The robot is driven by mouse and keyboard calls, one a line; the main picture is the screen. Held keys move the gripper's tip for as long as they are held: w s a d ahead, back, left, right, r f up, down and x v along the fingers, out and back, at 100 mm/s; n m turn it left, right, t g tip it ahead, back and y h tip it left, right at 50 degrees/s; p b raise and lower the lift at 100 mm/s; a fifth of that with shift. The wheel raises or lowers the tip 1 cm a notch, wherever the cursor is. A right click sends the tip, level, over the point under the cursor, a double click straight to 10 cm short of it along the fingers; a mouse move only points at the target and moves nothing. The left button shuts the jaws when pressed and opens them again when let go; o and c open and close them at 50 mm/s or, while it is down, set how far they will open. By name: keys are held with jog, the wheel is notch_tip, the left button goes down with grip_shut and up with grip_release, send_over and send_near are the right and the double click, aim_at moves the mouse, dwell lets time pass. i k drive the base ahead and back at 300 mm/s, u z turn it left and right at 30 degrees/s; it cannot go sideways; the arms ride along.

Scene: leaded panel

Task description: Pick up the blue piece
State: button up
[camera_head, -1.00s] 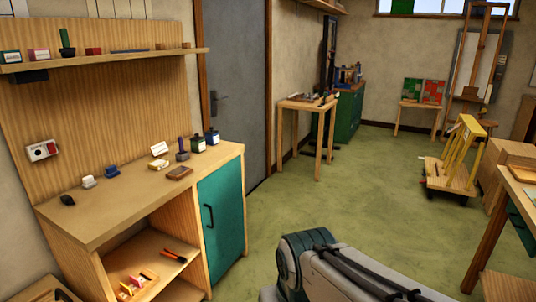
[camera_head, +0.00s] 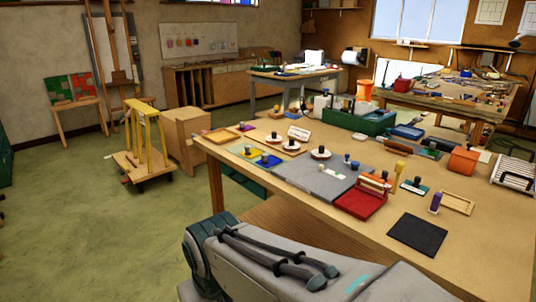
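A worktable (camera_head: 490,250) with a light wood top stands at right of centre. A small blue thing (camera_head: 354,165) sits at the back right of a grey board (camera_head: 312,178). I cannot tell which of these, if any, is the blue piece. A link of my arm (camera_head: 290,268) fills the bottom middle, in front of the table. My gripper is out of view.
A red tray (camera_head: 358,204) and a black mat (camera_head: 417,235) lie towards the table's front edge. A yellow-framed wheeled cart (camera_head: 146,150) and a wooden box (camera_head: 188,140) stand left of it. The green floor (camera_head: 80,225) at left is clear.

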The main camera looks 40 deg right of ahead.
aim_at(266, 161)
jog(key=z, duration=0.7)
jog(key=i, duration=2.15)
jog(key=z, duration=0.35)
